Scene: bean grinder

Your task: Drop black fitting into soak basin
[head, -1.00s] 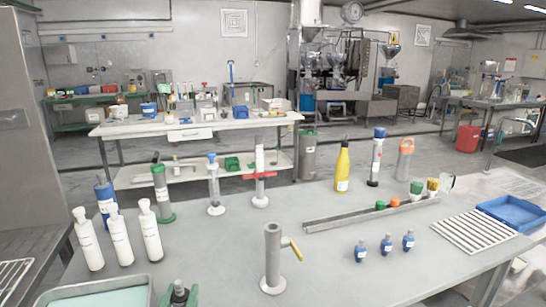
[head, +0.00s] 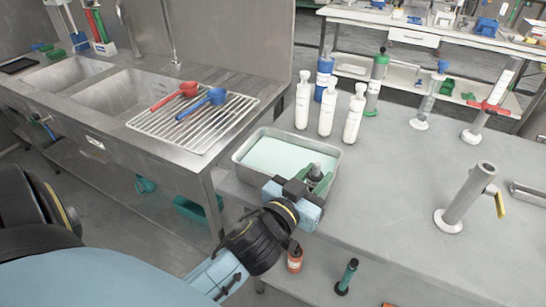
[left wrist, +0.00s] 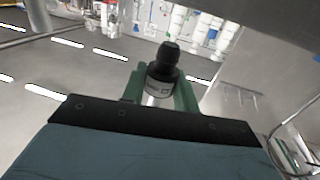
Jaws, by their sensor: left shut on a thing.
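The soak basin (head: 240,158) is a grey metal tray of pale green liquid at the near left corner of the table in the head view. My left gripper (head: 316,180) is at the basin's near right corner, its green fingers shut on the black fitting (head: 316,172). In the left wrist view the black fitting (left wrist: 164,62) stands between the green fingers, with a dark cap and a pale labelled body below. Whether it is above the liquid or over the rim is hard to tell. My right gripper is not in view.
White bottles (head: 327,111) stand just behind the basin. A metal post with a yellow lever (head: 467,197) stands to the right. A sink counter with a drying rack (head: 193,122) holding red and blue scoops lies left. The table between basin and post is clear.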

